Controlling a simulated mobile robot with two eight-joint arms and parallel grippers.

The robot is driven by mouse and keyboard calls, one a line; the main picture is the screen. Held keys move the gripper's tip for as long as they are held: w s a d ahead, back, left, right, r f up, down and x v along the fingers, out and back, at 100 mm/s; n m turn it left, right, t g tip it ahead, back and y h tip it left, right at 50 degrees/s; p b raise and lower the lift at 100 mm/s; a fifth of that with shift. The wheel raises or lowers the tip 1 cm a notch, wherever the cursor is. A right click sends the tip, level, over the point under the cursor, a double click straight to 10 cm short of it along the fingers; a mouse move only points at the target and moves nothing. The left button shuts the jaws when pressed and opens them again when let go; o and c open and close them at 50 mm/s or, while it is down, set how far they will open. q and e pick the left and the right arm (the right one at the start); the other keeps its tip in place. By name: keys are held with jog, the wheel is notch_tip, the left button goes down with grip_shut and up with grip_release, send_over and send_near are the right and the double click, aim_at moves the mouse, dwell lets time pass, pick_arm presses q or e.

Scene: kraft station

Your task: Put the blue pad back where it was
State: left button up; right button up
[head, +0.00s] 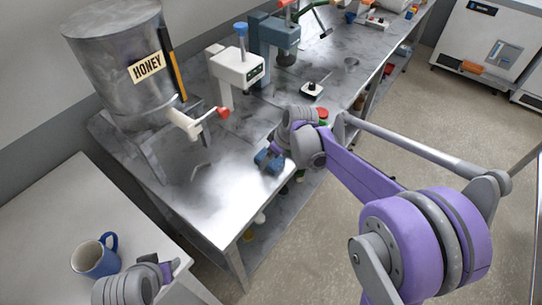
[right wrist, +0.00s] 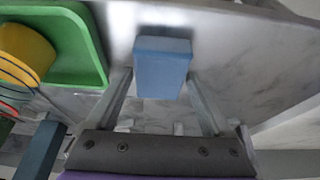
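The blue pad (head: 267,161) is at the front edge of the metal table in the head view. In the right wrist view the blue pad (right wrist: 163,68) is a plain block between the two fingertips, which meet its left and right sides. My right gripper (right wrist: 160,82) is shut on it. I cannot tell whether the pad touches the table. In the head view my right gripper (head: 275,153) is partly hidden by its own wrist. My left gripper (head: 163,270) is at the bottom left, beside a blue mug; its fingers are too unclear to judge.
A steel honey tank (head: 115,65) with a red-handled tap and a white dispenser (head: 236,72) stand on the metal table (head: 205,205). The blue mug (head: 92,258) stands on a white table. A green tray (right wrist: 85,45) with yellow bowls (right wrist: 25,50) shows left in the wrist view.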

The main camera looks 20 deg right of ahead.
jog(key=shift+o, duration=0.7)
jog(key=shift+r, duration=0.15)
jog(key=v, duration=1.2)
jog(key=s+f+m+t+h, duration=0.1)
jog(key=s+f+m, duration=0.2)
jog(key=s, duration=0.8)
jog(key=s+f+m+t+h+p, duration=0.1)
jog(key=s+f+m, duration=0.3)
jog(key=s, duration=0.6)
jog(key=shift+s+f+m+h, duration=0.3)
jog(key=shift+s+f+h, duration=0.1)
jog(key=shift+f, duration=0.4)
jog(key=shift+a, duration=0.1)
